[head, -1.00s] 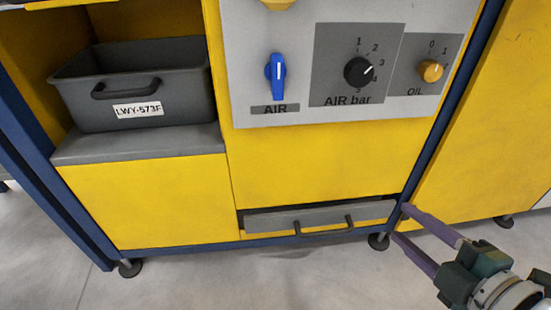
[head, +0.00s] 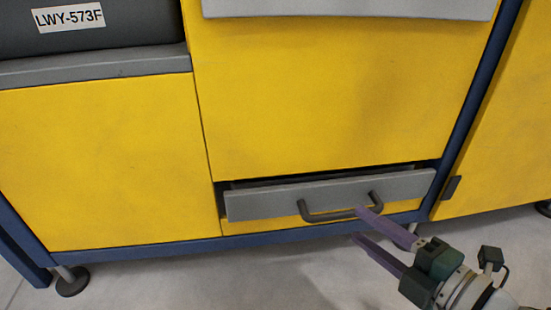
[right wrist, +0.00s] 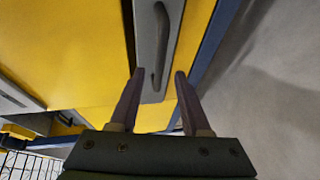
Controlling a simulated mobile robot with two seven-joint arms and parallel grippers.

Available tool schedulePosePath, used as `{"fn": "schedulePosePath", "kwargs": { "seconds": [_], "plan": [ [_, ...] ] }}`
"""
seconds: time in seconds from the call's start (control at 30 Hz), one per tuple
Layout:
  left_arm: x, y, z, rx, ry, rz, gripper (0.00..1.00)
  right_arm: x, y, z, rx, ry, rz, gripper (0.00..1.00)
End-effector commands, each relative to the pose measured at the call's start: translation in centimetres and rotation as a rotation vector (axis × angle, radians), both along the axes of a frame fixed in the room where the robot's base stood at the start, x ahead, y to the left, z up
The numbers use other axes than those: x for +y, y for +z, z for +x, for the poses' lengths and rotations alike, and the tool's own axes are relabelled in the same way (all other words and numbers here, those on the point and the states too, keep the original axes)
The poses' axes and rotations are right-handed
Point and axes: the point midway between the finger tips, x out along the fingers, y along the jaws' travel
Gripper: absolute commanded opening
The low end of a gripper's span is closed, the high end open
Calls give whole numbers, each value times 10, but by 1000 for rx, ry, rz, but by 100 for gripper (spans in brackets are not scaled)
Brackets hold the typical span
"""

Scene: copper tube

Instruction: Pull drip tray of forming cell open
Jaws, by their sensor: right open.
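The drip tray (head: 270,201) is a grey drawer front low in the yellow forming cell (head: 330,100). It sits slightly forward of the panel, with a dark gap above it. Its dark bar handle (head: 328,216) is on the front, right of the middle. My right gripper (head: 362,225) is open, its purple fingers pointing left at the right end of the handle. In the right wrist view the handle (right wrist: 160,50) lies ahead of and between the open fingertips (right wrist: 158,75). I cannot tell whether a finger touches it. My left gripper is not in view.
A grey bin (head: 100,35) labelled LWY-573F stands on a grey shelf (head: 90,66) at upper left. A blue frame rail (head: 150,249) runs below the tray, with a levelling foot (head: 72,281) at lower left. The floor in front is clear.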

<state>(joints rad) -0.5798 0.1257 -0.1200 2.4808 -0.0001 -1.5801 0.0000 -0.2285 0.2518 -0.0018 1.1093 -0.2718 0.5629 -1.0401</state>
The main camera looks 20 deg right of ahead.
Motion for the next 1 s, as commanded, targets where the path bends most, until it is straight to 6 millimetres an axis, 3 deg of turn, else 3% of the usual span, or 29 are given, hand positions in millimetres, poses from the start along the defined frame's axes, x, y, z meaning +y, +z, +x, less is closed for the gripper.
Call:
{"fn": "schedulePosePath", "kwargs": {
  "seconds": [0.1, 0.3, 0.63, 1.0],
  "plan": [
    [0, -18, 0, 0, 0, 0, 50, 4, -8, 23, -5, 2, 1, 47],
    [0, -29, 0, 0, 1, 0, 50, 7, -10, 44, -1, 0, 1, 47],
    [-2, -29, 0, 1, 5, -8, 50, 8, -9, 48, 1, -1, 2, 47],
    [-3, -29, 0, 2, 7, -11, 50, 8, -9, 48, 1, 0, 2, 6]
  ]
}}
